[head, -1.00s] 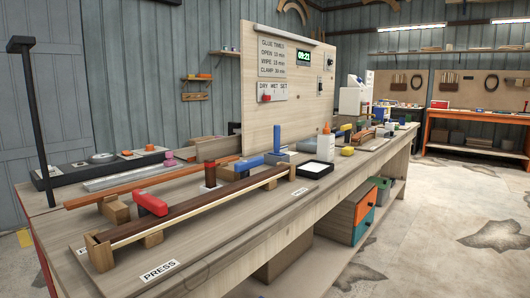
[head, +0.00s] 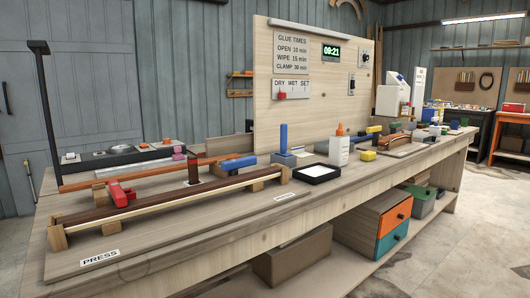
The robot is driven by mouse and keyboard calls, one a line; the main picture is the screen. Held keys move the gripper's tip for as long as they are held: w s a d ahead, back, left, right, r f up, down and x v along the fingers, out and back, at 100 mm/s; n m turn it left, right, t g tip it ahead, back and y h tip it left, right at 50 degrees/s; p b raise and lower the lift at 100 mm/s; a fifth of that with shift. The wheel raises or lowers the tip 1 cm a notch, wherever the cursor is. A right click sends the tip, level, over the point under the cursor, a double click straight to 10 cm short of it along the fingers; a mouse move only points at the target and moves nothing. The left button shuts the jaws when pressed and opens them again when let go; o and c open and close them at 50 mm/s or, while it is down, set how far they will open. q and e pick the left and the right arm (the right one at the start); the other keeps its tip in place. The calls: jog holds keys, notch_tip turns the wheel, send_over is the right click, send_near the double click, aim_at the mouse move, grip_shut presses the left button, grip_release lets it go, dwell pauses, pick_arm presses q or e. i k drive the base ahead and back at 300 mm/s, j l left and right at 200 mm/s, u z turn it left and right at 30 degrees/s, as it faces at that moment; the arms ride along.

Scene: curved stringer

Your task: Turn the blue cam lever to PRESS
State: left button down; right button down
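A blue lever (head: 238,162) lies nearly flat by the far half of the long dark curved strip (head: 170,201) on the bench jig. I take it for the blue cam lever, though its pivot is partly hidden. A separate blue upright piece (head: 284,139) stands on a block behind it. A red lever (head: 122,193) sits at the near end of the jig. A white PRESS label (head: 100,257) is on the board's front near corner. A second label (head: 285,196) further along is too small to read. Neither of my grippers shows in the head view.
A black post (head: 47,115) rises at the bench's left end. A white glue bottle (head: 339,150), a black-rimmed white tray (head: 316,173) and a yellow block (head: 367,156) stand right of the jig. A tall panel (head: 300,90) with a clock backs the bench. Floor (head: 440,230) at right is clear.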

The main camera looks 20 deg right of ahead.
aim_at(234, 164)
jog(key=k+l, duration=0.1)
jog(key=l, duration=0.75)
jog(key=k+l, duration=0.15)
jog(key=l, duration=0.25)
